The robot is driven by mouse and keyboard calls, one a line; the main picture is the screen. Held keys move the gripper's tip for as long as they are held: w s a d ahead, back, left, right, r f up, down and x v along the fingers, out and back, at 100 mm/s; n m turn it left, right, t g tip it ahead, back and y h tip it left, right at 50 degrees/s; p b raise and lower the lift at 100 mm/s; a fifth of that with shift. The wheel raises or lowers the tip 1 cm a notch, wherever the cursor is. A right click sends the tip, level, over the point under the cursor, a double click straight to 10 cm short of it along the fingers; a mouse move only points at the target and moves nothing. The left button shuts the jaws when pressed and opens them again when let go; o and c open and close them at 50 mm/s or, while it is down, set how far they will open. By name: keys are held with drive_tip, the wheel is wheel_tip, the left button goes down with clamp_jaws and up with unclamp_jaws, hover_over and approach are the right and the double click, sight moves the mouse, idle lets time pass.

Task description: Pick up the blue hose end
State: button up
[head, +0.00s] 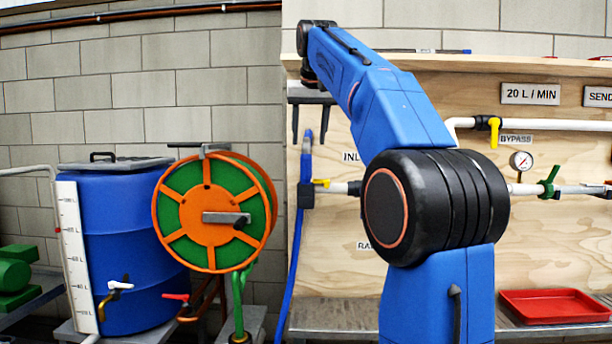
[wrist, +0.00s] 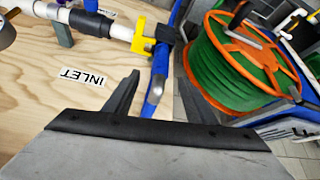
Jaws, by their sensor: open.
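The blue hose (head: 296,250) runs up the left edge of the plywood panel through a dark clip. Its blue hose end (head: 307,142) points up above the clip. In the wrist view the hose end (wrist: 158,72) has a shiny grey tip and lies between the two dark fingers. My gripper (head: 309,140) is open, with its fingers pointing down on either side of the hose end. My gripper also shows in the wrist view (wrist: 158,82), with a gap on each side of the hose. I cannot tell how deep the hose end is between the fingers.
A yellow-handled inlet valve (head: 321,183) on a white pipe sits just right of the clip. An orange and green hose reel (head: 208,205) and a blue drum (head: 125,250) stand at the left. A red tray (head: 553,307) lies on the bench at the right.

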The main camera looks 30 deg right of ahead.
sight(306, 164)
drive_tip(key=x, duration=1.1)
drive_tip(key=shift+r, duration=0.1)
drive_tip(key=c, duration=1.2)
